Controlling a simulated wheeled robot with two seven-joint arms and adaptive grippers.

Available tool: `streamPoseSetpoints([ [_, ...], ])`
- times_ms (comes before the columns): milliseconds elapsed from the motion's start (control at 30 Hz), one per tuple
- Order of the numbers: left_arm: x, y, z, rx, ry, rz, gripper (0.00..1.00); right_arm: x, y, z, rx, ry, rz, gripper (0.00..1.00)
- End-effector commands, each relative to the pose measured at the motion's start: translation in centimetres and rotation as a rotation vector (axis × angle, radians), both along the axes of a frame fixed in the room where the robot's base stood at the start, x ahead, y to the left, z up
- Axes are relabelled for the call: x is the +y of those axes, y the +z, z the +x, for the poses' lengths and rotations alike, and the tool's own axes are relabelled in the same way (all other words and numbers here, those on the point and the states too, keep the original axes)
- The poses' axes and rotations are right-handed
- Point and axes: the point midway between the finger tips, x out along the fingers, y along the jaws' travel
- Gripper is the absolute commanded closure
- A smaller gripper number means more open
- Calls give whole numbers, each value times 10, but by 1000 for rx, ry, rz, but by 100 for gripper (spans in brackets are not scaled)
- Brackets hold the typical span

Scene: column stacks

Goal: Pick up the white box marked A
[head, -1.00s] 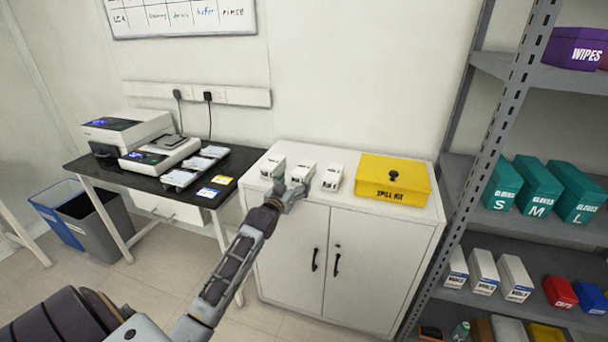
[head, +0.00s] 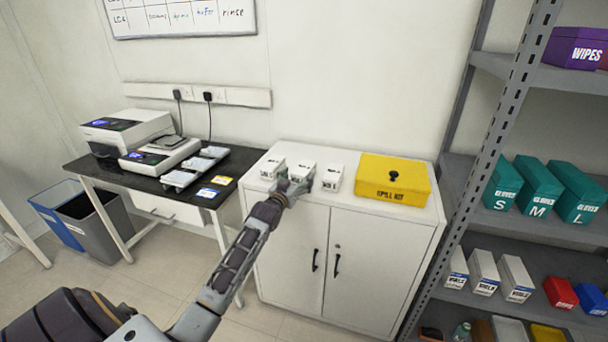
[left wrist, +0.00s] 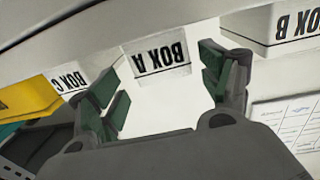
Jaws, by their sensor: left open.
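The white box marked A (left wrist: 158,62) shows upside down in the left wrist view, in the middle between my fingers. In the head view it is the middle of three small white boxes (head: 302,169) on the white cabinet, its lower front partly hidden by my gripper. My left gripper (head: 291,186) is open and empty at the front of this box. In the left wrist view its green-padded fingers (left wrist: 160,78) stand apart on either side of the box. I cannot tell whether they touch it. My right gripper is not in view.
Box B (head: 271,167) stands left of box A, and box C (head: 333,177) right of it, with narrow gaps. A yellow spill kit (head: 393,181) is further right on the cabinet (head: 370,218). A grey shelf (head: 490,150) stands at the right, a black-topped table (head: 110,173) at the left.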

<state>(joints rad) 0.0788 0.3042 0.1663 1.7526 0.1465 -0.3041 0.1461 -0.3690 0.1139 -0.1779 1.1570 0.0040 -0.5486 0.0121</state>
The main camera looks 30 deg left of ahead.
Motion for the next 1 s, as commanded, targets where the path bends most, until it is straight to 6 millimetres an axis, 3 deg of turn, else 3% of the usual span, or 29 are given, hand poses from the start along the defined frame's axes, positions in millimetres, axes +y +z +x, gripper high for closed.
streamPoseSetpoints([
  [500,10,-1,37,0,0,0,21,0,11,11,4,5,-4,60],
  [1000,11,-1,42,1,0,1,21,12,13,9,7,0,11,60],
])
